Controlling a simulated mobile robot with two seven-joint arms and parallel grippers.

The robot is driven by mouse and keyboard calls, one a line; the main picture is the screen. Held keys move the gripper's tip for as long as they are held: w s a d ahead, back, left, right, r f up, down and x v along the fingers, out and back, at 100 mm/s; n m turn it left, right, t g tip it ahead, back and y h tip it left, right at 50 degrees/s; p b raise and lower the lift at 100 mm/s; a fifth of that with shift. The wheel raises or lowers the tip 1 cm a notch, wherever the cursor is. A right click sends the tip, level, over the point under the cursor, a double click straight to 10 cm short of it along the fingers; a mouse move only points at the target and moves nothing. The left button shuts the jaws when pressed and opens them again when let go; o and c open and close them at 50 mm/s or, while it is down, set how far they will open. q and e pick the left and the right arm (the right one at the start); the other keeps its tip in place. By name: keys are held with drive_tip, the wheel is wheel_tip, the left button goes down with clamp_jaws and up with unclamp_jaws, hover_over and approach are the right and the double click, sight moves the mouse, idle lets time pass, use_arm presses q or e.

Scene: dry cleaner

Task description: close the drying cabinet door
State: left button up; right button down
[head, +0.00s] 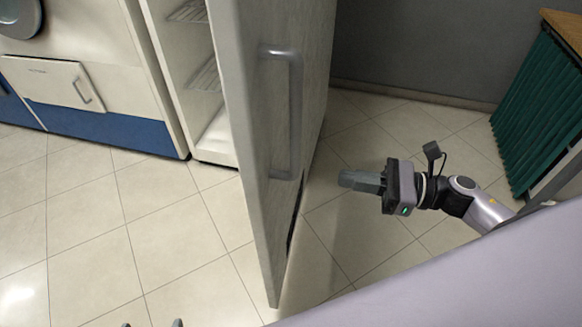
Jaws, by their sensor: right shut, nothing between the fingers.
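The drying cabinet door (262,190) stands open, swung out towards me, with its long vertical grey handle (295,120) on the face to the right. The cabinet's pale interior (203,85) with wire shelves shows to the left of the door. My right gripper (345,180) is shut and empty. It is to the right of the door and its handle in the picture, pointing left towards the door face; I see no contact. Two small dark tips (151,324) at the bottom edge may be my left gripper; too little shows to tell its state.
A cream machine with a blue base (120,133) stands left of the cabinet. A green pleated panel with a wooden top (540,105) is at the right. A grey wall (420,50) closes the back. The tiled floor left of the door is clear.

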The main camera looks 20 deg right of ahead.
sight(274, 167)
drive_tip(key=p+x, duration=0.2)
drive_tip(key=x, duration=0.9)
drive_tip(key=shift+r, duration=0.1)
drive_tip(key=shift+w+a, duration=0.2)
drive_tip(key=shift+a, duration=0.2)
